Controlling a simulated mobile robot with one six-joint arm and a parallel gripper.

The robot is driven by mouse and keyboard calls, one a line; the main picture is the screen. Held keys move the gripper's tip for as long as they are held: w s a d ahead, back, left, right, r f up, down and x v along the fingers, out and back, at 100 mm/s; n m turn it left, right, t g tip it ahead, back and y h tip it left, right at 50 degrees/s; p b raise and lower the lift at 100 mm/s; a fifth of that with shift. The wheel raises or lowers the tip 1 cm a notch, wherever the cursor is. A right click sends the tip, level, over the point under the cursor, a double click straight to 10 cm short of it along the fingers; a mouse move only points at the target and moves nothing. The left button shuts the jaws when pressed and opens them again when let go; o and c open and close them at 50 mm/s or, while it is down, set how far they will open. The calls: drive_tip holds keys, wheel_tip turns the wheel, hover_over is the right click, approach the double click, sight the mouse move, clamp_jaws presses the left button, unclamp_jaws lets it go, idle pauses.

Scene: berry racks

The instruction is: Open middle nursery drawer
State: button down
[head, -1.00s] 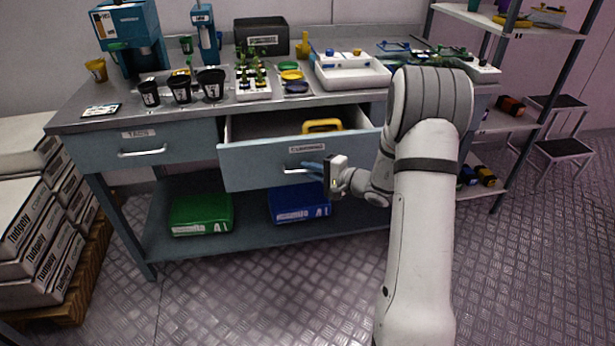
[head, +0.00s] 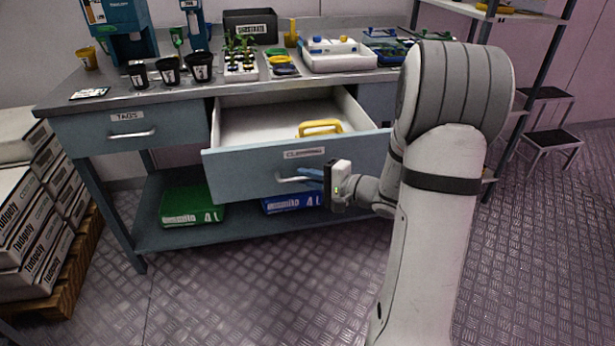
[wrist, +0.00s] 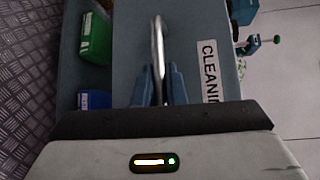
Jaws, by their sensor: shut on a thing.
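The middle drawer (head: 250,173) of the blue-grey bench is pulled out, with its white inside and a yellow-handled item (head: 320,127) showing. Its front bears a label that seems to read CLEANING (head: 305,153). My gripper (head: 311,177) is at the drawer front, shut on the metal bar handle (head: 287,179). In the wrist view the handle (wrist: 157,50) runs down between the blue fingers of my gripper (wrist: 160,85). The far end of the handle is hidden by my gripper in the head view.
A closed TAGS drawer (head: 131,132) is to the left. A green box (head: 190,205) and a blue box (head: 290,203) sit on the lower shelf (head: 150,236). Pots and trays stand on the benchtop (head: 110,105). Stacked bags (head: 30,235) are at left; open floor (head: 240,300) lies in front.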

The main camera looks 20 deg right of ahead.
drive_tip(key=shift+d, duration=0.1)
drive_tip(key=c, duration=1.8)
unclamp_jaws()
drive_tip(key=shift+o, duration=0.2)
drive_tip(key=v, duration=0.7)
drive_tip(key=shift+s+d+p, duration=0.25)
drive_tip(key=shift+s+p, duration=0.05)
drive_tip(key=shift+p, duration=0.15)
drive_tip(key=shift+r, duration=0.1)
drive_tip(key=s+a+r+n+g+h+p, duration=0.1)
drive_tip(key=s+a+r+n+g+p, duration=0.6)
drive_tip(key=s+a+r+g+p, duration=0.5)
drive_tip(key=s+d+r+n+t+h+p, duration=0.1)
drive_tip(key=s+r+n+h+p, duration=0.1)
drive_tip(key=s+r+h+p, duration=0.1)
drive_tip(key=s+d+r+n+t+h+p, duration=0.1)
drive_tip(key=s+r+h+p, duration=0.3)
drive_tip(key=r, duration=0.6)
drive_tip(key=n+h+p, duration=0.1)
drive_tip(key=h+p, duration=0.1)
drive_tip(key=shift+d+h+p, duration=0.3)
drive_tip(key=shift+h, duration=0.1)
